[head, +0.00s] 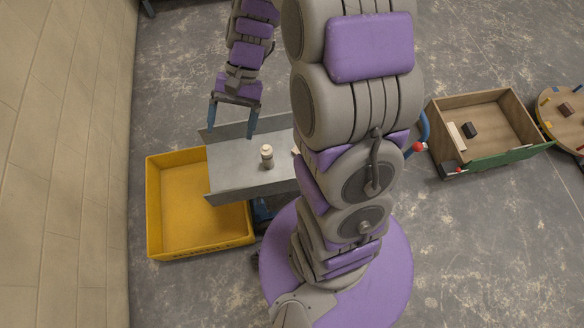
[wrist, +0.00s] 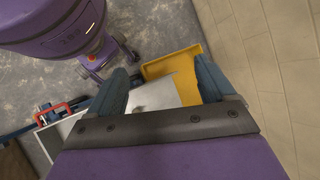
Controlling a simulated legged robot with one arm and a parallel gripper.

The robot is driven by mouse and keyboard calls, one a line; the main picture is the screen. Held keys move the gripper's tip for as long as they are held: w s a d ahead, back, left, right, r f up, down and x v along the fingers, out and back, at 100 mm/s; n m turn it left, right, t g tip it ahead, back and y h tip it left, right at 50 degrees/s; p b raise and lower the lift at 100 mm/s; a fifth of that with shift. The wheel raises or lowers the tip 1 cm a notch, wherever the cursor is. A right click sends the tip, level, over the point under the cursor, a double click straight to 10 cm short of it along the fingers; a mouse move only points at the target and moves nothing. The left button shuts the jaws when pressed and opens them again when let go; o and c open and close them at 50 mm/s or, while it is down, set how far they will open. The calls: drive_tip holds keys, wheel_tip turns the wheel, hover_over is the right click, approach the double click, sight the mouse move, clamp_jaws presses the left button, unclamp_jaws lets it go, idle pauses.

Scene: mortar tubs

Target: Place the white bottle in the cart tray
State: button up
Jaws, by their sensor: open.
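The white bottle (head: 267,157) stands upright on the floor of the grey metal cart tray (head: 235,182) in the head view. My gripper (head: 232,132) is open and empty, with its blue fingers pointing down near the tray's far side wall. It is up and left of the bottle in the picture, apart from it. In the wrist view, my gripper (wrist: 161,70) shows its two fingers spread over part of the grey tray (wrist: 165,88). I cannot make out the bottle there. My arm hides the tray's right end in the head view.
A yellow tub (head: 163,222) lies beside and partly below the tray's left end. A pale wall (head: 70,130) borders the left. A wooden box (head: 490,100) with a green front edge and a round wooden board (head: 570,105) are at right. Concrete floor lies open between.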

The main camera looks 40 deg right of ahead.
drive_tip(key=s+d+r+n+t+h, duration=0.1)
drive_tip(key=s+r+n+h, duration=0.2)
drive_tip(key=s, duration=0.7)
drive_tip(key=s+d+r+n+h, duration=0.1)
drive_tip(key=s+r+n+h, duration=0.2)
drive_tip(key=s, duration=0.7)
drive_tip(key=shift+s+d+r+t+h, duration=0.15)
drive_tip(key=shift+d+r+t+h, duration=0.15)
drive_tip(key=shift+r+t, duration=0.15)
